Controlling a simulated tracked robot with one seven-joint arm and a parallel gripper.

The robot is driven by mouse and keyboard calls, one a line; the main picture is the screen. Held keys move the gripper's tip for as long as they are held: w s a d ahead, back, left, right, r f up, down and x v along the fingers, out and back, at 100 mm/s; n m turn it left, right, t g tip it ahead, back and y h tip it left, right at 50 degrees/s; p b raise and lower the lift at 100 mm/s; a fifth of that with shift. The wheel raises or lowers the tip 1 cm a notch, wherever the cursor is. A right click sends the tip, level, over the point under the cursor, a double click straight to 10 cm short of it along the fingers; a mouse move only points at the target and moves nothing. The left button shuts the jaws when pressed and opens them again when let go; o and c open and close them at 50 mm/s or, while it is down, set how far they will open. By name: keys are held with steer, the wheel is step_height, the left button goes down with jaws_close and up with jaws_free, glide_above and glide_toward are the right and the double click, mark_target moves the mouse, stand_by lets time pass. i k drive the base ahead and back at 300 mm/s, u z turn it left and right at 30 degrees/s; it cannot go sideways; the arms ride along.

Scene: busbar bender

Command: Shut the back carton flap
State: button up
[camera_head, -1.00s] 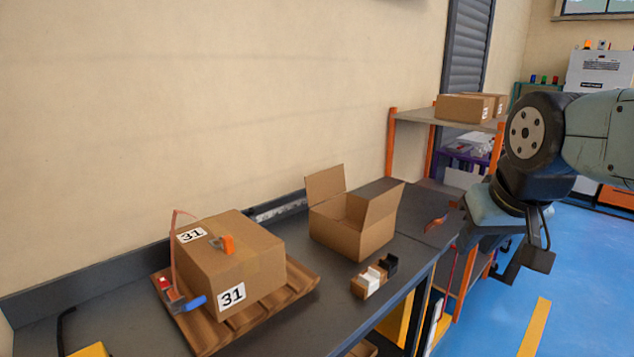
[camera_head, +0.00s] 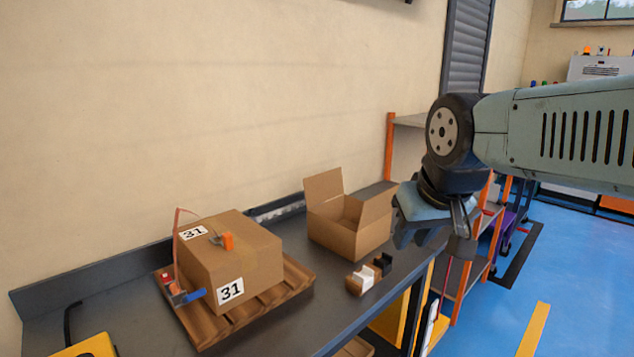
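An open brown carton (camera_head: 333,236) stands on the dark workbench (camera_head: 290,335). Its back flap (camera_head: 324,185) at the left stands up, tilted outward. Its right flap (camera_head: 376,206) also stands up. The inside is partly visible, and its floor is hidden. My gripper (camera_head: 432,245) is to the right of the carton, close to the right flap in the picture and pointing down. I cannot tell whether its fingers are apart, and I see nothing held in it.
An orange-post shelf (camera_head: 391,140) stands behind my arm.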

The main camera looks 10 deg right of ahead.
mark_target(318, 188)
steer(key=u, duration=0.05)
steer(key=i, duration=1)
steer(key=z, duration=0.05)
